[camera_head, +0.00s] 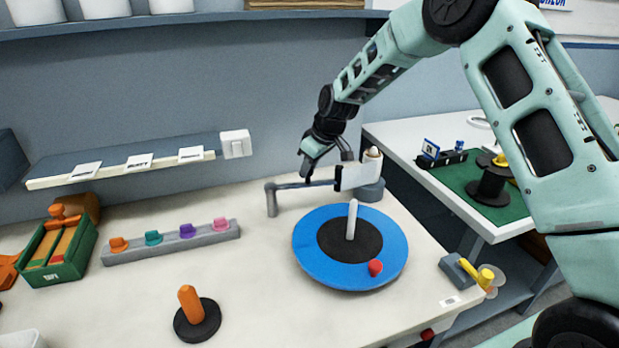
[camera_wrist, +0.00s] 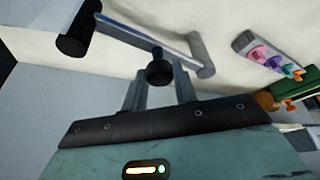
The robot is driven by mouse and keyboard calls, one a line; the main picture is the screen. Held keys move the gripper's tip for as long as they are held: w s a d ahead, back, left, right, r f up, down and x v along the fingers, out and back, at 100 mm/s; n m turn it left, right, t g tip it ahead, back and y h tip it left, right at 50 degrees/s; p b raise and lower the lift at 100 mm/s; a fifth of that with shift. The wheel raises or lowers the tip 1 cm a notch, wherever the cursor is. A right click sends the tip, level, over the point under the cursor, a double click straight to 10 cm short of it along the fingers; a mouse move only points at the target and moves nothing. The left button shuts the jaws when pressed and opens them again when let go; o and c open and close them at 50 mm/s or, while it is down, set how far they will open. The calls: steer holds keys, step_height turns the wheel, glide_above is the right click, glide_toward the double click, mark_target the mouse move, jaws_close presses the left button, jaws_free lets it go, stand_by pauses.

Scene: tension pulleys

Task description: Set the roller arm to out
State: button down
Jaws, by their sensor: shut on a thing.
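The roller arm (camera_head: 290,185) is a thin grey bar above the back of the table. A grey upright cylinder (camera_head: 271,200) is at its left end, and its right end meets a white and black block by a round grey base (camera_head: 371,192). My gripper (camera_head: 306,177) is at the bar's middle. In the wrist view, the bar (camera_wrist: 135,35) runs between a dark cylinder and a grey cylinder (camera_wrist: 203,55). There, my gripper (camera_wrist: 159,85) has its fingers on either side of a black knob (camera_wrist: 159,68) on the bar, shut on it. The fingers partly hide the knob's lower part.
A blue turntable (camera_head: 315,262) with a white peg and a red knob lies in front of the bar. A grey rail (camera_head: 170,243) of coloured knobs, a green box (camera_head: 58,256) and an orange peg (camera_head: 190,302) are to the left. A low shelf (camera_head: 120,166) is behind.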

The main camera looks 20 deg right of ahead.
steer(key=shift+w+d+n+g, duration=0.2)
steer(key=shift+w+n+g, duration=0.1)
steer(key=shift+w+n, duration=0.6)
steer(key=c, duration=1.1)
jaws_free()
steer(key=shift+w, duration=0.1)
steer(key=b+v, duration=0.3)
steer(key=v, duration=1.4)
steer(key=shift+d, duration=0.3)
steer(key=shift+r, duration=0.1)
